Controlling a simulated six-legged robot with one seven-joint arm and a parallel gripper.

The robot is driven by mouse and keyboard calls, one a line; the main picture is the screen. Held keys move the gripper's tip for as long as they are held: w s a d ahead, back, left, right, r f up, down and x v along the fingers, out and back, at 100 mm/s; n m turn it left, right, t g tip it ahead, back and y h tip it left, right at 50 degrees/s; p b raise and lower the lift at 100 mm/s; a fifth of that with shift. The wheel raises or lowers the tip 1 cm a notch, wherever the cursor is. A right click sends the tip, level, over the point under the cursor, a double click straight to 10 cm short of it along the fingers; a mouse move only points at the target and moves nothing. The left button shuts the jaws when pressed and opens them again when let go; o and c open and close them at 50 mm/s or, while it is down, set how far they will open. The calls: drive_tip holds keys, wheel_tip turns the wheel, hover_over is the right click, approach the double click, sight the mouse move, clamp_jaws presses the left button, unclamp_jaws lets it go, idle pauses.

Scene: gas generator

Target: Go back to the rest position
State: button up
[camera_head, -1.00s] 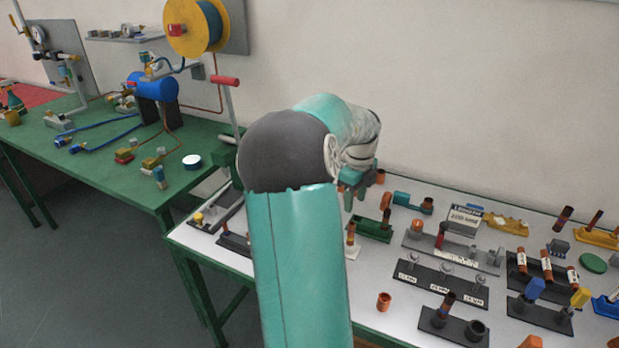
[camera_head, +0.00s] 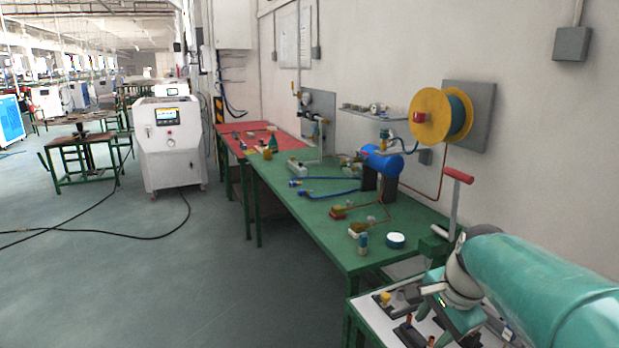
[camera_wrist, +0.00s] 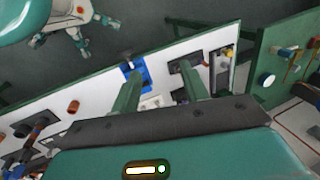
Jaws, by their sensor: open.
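My gripper (camera_wrist: 160,70) is open in the wrist view, its two green fingers apart with nothing held between them. Below it is the white-topped table (camera_wrist: 100,103), with a blue part (camera_wrist: 137,77) near the left finger. In the head view my teal arm fills the lower right, reaching over the near corner of the white-topped table (camera_head: 372,317). The fingers are hard to make out there.
The green table (camera_head: 330,231) runs back with hoses and fittings, a blue tank (camera_head: 383,162) and a yellow reel (camera_head: 431,117). A red-handled lever (camera_head: 457,176) stands close to my arm. A white cabinet (camera_head: 169,145) stands behind. The floor at left is largely open, with black cables.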

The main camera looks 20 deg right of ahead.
drive_tip(key=s+a+n+t, duration=0.1)
drive_tip(key=s+a+n, duration=0.2)
drive_tip(key=a+n, duration=0.5)
drive_tip(key=s+a+n+t, duration=0.1)
drive_tip(key=s+a+n, duration=0.3)
drive_tip(key=a+n, duration=0.4)
drive_tip(key=a+r, duration=0.1)
drive_tip(key=a, duration=0.2)
drive_tip(key=shift+s+n+h, duration=0.15)
drive_tip(key=shift+n+h, duration=0.15)
drive_tip(key=shift+a, duration=0.1)
drive_tip(key=shift+c, duration=1)
